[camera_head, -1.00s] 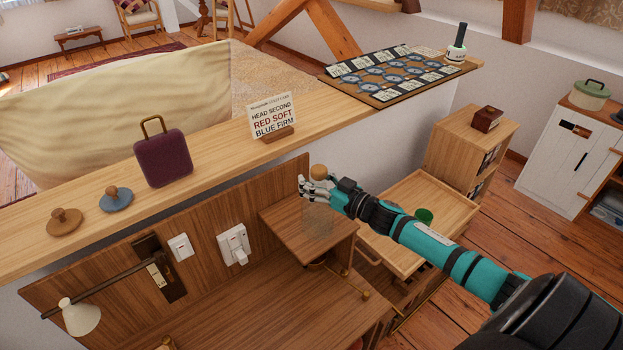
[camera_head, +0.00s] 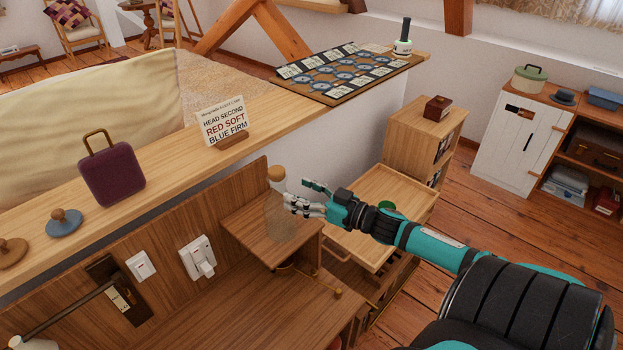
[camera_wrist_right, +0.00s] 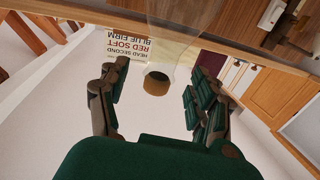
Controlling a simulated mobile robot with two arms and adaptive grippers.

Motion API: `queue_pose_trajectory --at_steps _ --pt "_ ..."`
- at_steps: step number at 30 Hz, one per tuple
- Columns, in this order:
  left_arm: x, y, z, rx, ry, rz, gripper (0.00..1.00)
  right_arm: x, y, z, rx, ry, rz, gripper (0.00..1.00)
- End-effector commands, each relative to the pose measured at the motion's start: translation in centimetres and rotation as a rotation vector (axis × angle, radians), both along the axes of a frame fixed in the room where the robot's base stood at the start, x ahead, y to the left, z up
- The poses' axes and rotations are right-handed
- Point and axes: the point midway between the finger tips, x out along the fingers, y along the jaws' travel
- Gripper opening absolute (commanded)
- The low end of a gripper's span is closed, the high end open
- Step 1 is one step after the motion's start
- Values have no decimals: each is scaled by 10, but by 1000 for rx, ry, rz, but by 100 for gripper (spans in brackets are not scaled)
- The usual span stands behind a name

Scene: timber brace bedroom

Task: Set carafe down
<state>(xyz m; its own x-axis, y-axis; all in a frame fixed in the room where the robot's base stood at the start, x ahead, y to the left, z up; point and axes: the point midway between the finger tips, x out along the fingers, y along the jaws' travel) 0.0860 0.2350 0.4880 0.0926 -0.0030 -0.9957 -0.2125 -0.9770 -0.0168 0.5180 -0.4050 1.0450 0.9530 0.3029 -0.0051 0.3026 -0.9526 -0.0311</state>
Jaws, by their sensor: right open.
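The carafe (camera_head: 278,208) is clear glass with a round cork stopper (camera_head: 276,172). It stands upright on a small raised wooden shelf (camera_head: 247,232) at the end of the desk. My right gripper (camera_head: 305,194) is open just right of the carafe's upper part, its fingers spread. In the right wrist view the cork (camera_wrist_right: 156,83) lies between the two fingers with a gap on each side, and the glass (camera_wrist_right: 180,30) reaches up to the top edge. Whether any finger touches the glass is hard to tell. My left gripper is not in view.
A ledge (camera_head: 180,182) behind the shelf bears a sign (camera_head: 222,121), a purple bag-shaped object (camera_head: 112,175) and knobbed discs. The desk top (camera_head: 255,300) looks mostly clear.

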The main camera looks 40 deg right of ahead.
Motion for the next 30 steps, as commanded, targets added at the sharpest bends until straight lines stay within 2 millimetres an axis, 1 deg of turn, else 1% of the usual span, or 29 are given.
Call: queue_pose_trajectory --at_steps 1,3,9,26,29,30 --pt "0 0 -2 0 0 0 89 -8 -2 -2 1 3 0 64" --pt "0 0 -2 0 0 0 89 -15 -5 -2 1 3 -1 64" --pt "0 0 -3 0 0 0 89 -26 -8 0 1 0 0 64" --pt "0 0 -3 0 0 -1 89 -26 -8 0 1 -1 -1 64" --pt "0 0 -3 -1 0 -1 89 -27 -6 -5 -1 11 -21 64" --pt "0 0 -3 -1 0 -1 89 -28 -3 -10 -4 24 -42 64"
